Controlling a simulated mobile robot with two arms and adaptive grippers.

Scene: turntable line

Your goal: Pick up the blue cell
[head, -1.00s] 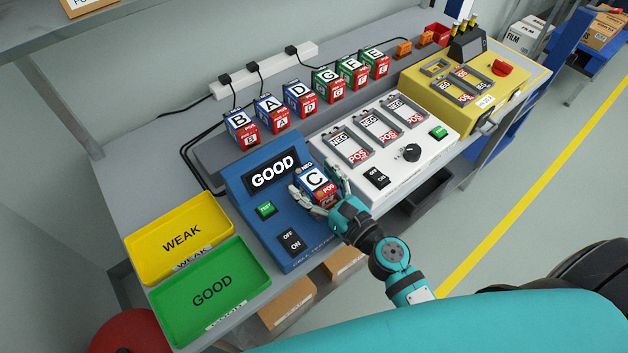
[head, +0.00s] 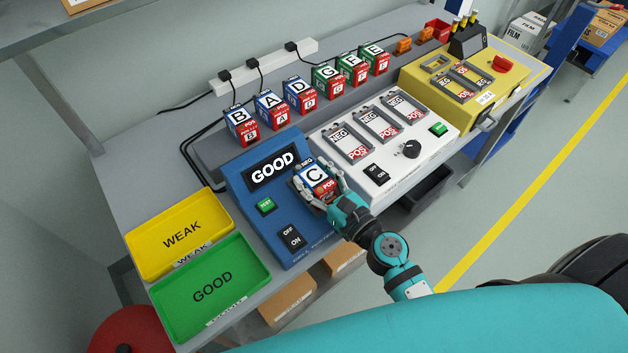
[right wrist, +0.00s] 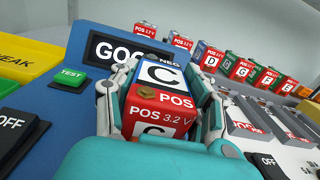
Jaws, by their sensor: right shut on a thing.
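The blue cell, marked C (head: 314,177), has a white top label, blue at its NEG end and red at its POS end. It stands at the right part of the blue tester (head: 237,190), whose display reads GOOD. My right gripper (head: 320,184) is shut on this cell, with a finger on each side. In the right wrist view the cell (right wrist: 160,98) sits between the fingers, its red POS face towards me. The cell's underside is hidden, so I cannot tell whether it touches the tester. My left gripper is not in view.
A yellow WEAK tray (head: 150,262) and a green GOOD tray (head: 165,325) lie left of the tester. Several lettered cells, including B (head: 240,125), stand in a row behind. A white charger (head: 388,155) and a yellow box (head: 510,78) stand to the right.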

